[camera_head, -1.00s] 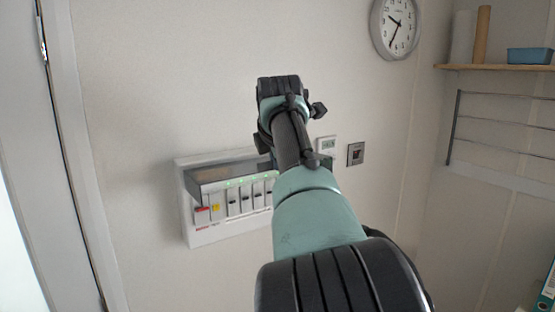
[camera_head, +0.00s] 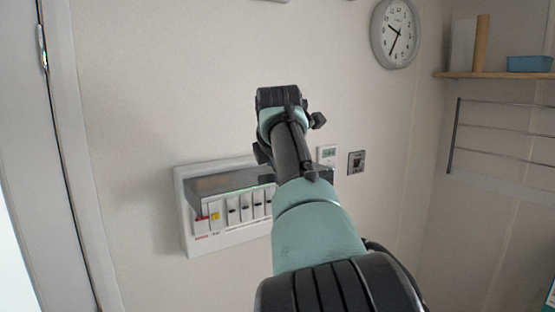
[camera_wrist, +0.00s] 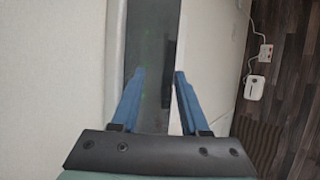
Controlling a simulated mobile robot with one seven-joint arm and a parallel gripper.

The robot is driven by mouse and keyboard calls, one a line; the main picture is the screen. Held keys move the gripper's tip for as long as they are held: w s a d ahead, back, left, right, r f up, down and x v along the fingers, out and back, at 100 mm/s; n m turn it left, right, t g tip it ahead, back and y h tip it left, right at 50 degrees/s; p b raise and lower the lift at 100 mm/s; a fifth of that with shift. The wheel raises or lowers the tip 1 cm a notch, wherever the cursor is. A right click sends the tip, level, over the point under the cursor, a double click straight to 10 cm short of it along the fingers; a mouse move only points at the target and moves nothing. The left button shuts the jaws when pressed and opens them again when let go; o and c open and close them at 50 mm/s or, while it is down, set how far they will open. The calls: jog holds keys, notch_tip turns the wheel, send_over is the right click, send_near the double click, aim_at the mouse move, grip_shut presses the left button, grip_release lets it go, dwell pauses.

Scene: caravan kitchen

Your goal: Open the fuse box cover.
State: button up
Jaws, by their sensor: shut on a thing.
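The white fuse box (camera_head: 190,245) is on the wall left of my arm in the head view. Its smoky see-through cover (camera_head: 228,183) is tilted out over the upper part of a row of switches, whose lower parts show below it. In the wrist view the cover (camera_wrist: 152,105) is a dark strip running up the picture. My gripper (camera_wrist: 159,72) has its two blue fingers at either side of this strip, shut on the cover. In the head view my arm hides the fingers and the box's right end.
A small white thermostat (camera_head: 327,154) and a grey switch plate (camera_head: 356,161) are on the wall just right of my wrist. A clock (camera_head: 395,33) hangs higher. A shelf (camera_head: 495,75) and a wire rack (camera_head: 505,128) are at the right. A door frame is at the left.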

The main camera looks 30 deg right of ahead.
jog(key=shift+w+a+f+b, duration=0.1)
jog(key=shift+a+f+b, duration=0.2)
jog(key=shift+b, duration=0.65)
jog(key=b+v, duration=0.7)
jog(key=v, duration=0.6)
jog(key=shift+d, duration=0.25)
jog(key=shift+r, duration=0.15)
